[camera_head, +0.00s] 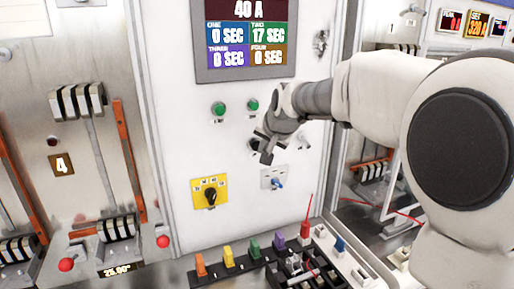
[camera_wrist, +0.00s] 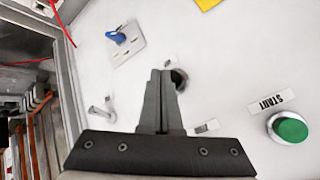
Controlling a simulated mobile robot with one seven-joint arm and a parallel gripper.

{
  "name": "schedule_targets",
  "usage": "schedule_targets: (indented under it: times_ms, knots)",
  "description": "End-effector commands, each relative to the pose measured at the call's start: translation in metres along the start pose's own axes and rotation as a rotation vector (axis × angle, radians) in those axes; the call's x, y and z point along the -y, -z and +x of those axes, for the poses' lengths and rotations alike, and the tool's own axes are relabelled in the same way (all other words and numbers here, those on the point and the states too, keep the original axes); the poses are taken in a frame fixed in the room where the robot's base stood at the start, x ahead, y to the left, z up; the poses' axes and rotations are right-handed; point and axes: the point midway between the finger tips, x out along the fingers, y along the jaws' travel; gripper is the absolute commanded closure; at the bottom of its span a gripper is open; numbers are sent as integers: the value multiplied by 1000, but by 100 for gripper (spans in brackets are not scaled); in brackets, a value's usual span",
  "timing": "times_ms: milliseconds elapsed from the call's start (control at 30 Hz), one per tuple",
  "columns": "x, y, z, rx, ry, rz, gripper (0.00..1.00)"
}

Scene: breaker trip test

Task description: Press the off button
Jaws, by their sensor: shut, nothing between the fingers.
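My gripper (camera_head: 265,155) is shut and empty, close in front of the white panel (camera_head: 180,120). In the wrist view its fingers (camera_wrist: 160,75) point at the panel beside a dark round button (camera_wrist: 181,78) with a metal rim, partly hidden behind the fingertips. I cannot read a label on it, so I cannot tell for certain that it is the off button, nor whether the fingers touch it. A green button (camera_wrist: 291,128) marked START stands to the right. The head view shows two green buttons (camera_head: 219,108) (camera_head: 252,105) above my gripper.
A blue switch (camera_wrist: 118,37) on a plate and a small metal toggle (camera_wrist: 100,112) are near my fingers. A yellow plate (camera_head: 197,187) with a black knob sits lower left. A display (camera_head: 245,40) reads 40 A. Coloured terminals (camera_head: 227,256) line the bench below.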

Motion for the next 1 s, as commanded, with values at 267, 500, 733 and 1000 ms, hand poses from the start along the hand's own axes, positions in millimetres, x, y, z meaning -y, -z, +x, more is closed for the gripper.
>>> schedule_targets:
  times_ms: [267,500,733,1000]
  knots:
    - [-9,-9,-9,-1,0,0,100]
    - [-21,-21,-26,-2,0,1,100]
    - [-26,-26,-34,0,0,0,100]
    - [-25,-26,-35,1,0,0,100]
